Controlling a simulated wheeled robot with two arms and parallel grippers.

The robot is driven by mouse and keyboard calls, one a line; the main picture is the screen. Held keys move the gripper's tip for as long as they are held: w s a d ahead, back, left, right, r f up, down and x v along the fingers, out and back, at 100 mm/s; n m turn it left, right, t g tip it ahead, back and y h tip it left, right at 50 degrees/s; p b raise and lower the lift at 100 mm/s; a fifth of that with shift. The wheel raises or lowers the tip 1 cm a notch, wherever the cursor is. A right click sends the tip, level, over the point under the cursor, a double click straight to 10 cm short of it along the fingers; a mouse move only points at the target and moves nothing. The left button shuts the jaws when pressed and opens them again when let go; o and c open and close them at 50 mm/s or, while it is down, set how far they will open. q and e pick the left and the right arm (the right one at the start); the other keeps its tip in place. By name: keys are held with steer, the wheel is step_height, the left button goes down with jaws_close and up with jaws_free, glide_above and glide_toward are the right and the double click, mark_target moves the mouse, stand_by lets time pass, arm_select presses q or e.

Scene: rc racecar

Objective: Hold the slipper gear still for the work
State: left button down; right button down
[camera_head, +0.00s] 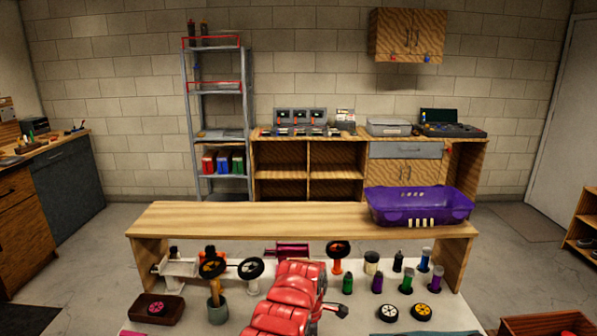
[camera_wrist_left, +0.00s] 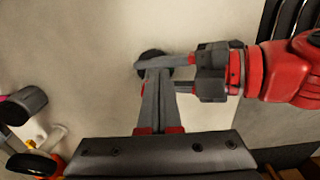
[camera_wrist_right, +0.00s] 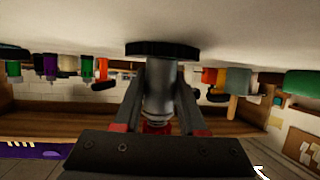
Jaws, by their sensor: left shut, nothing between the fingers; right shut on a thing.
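The slipper gear seems to be the part with a black disc (camera_wrist_right: 162,49) on a silver cylinder in the right wrist view. The disc lies close against the pale tabletop, which shows upside down there. My right gripper (camera_wrist_right: 160,88) is shut on the silver cylinder, one finger on each side. In the left wrist view, the black disc (camera_wrist_left: 153,56) shows partly beneath the right gripper's fingers. My left gripper (camera_wrist_left: 156,74) is shut and empty, pointing down, its tips right by the right gripper's fingers; whether they touch I cannot tell. In the head view, my red arm hides most of this area.
A wooden riser (camera_head: 290,219) spans the back of the table, with a purple basket (camera_head: 419,221) at its right end. Wheels, such as the yellow-hubbed one (camera_head: 421,312), and several small cylinders lie right of the arm. A wheel on a stand (camera_head: 215,290) is on the left.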

arm_select(q)
steer(key=shift+w+a, duration=0.25)
steer(key=shift+a, duration=0.3)
stand_by(0.4)
arm_select(e)
steer(key=shift+d, duration=0.1)
arm_select(q)
step_height(320, 180, up, 6)
steer(key=shift+s+d, duration=0.2)
steer(key=shift+d, duration=0.25)
step_height(320, 180, down, 6)
steer(key=shift+d, duration=0.15)
stand_by(0.9)
